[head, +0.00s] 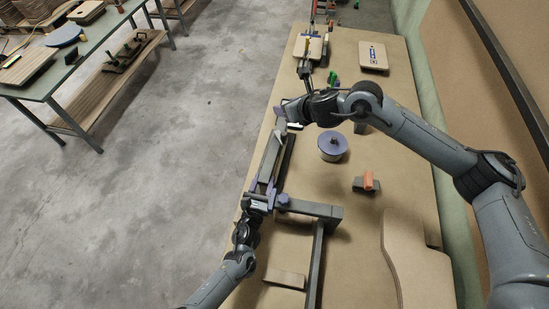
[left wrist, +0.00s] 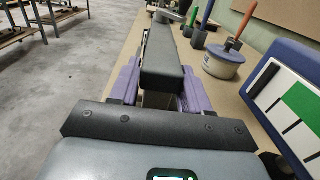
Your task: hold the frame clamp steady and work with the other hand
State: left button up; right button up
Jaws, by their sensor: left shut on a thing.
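The frame clamp, a dark grey bar frame (head: 316,265), lies along the left edge of the workbench. My left gripper (head: 262,196) comes in from the lower left and is shut on a dark bar of it. In the left wrist view the purple fingers of the left gripper (left wrist: 163,85) lie on both sides of the dark bar (left wrist: 165,60), which runs away from the camera. My right gripper (head: 287,113) is near the far end of the long bar. Its fingers are small and partly hidden, so I cannot tell whether they touch the bar.
A purple-topped round tin (head: 332,146) and an orange-handled block (head: 367,182) stand right of the bar. A large curved board (head: 415,268) lies at front right, and a small wooden block (head: 285,278) at front left. A blue-marked board (head: 373,56) lies at the back.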

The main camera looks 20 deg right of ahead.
pick_arm(q)
jog(key=o, duration=1.2)
jog(key=shift+r, duration=0.1)
jog(key=shift+o, duration=0.2)
jog(key=p+v, duration=0.2)
jog(key=v, duration=0.1)
jog(key=shift+p, duration=0.3)
jog(key=shift+p+v, duration=1.55)
jog(key=shift+v, duration=0.9)
jog(key=o, duration=0.5)
jog(key=shift+a, duration=0.1)
